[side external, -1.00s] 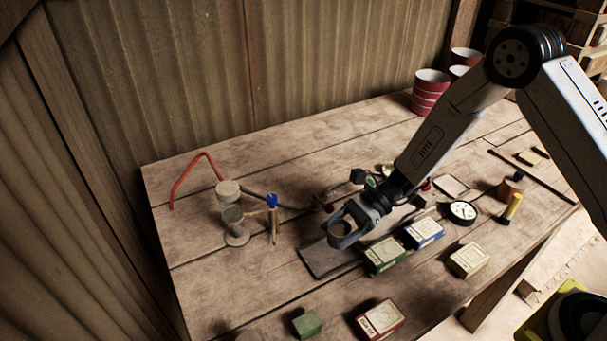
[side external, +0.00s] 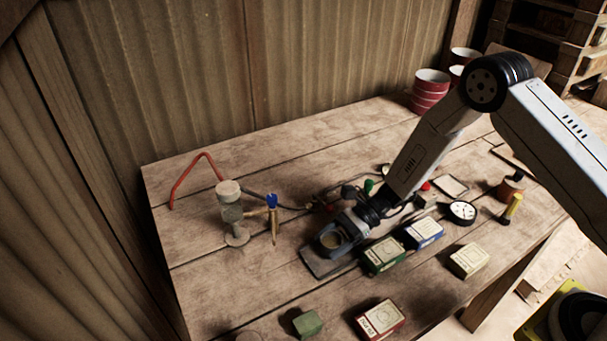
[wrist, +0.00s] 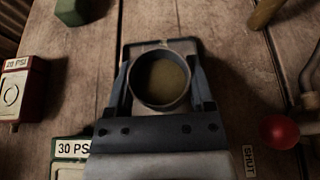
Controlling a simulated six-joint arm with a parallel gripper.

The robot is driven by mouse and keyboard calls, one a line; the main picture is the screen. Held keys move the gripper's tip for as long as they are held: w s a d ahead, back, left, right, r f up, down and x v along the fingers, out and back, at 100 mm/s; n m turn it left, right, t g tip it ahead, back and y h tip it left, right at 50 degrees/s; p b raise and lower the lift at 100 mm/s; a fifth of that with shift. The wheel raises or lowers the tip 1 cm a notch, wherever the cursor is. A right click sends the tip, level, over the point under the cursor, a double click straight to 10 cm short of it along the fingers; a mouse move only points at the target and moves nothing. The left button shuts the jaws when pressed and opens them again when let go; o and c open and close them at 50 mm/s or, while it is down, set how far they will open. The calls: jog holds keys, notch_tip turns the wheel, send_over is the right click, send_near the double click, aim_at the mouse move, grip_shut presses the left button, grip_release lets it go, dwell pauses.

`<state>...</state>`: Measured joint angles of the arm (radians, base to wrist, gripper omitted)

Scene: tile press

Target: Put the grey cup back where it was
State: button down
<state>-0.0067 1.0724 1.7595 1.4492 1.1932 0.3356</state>
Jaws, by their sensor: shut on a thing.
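The grey cup (side external: 331,240) is held between the jaws of my gripper (side external: 334,238). It is upright, and in the wrist view the round grey cup (wrist: 160,80) shows its open top, with a dull yellowish-brown inside. The gripper's fingers (wrist: 160,88) lie along its left and right sides. The cup is over a dark flat pad (side external: 318,268) on the bench, at or very close to its surface; I cannot tell whether it touches.
Green (side external: 384,254), blue (side external: 424,233), cream (side external: 468,260) and red (side external: 381,318) boxes lie right of and in front of the pad. A green block (side external: 307,323) is in front. A small press-like stand (side external: 231,213) is at left.

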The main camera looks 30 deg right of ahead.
jog(key=shift+f, duration=0.15)
grip_release()
dwell(0.4)
jog(key=shift+d+r, duration=0.4)
jog(key=shift+d, duration=0.2)
jog(key=v, duration=1)
jog(key=shift+d+r, duration=0.1)
jog(key=shift+d, duration=0.25)
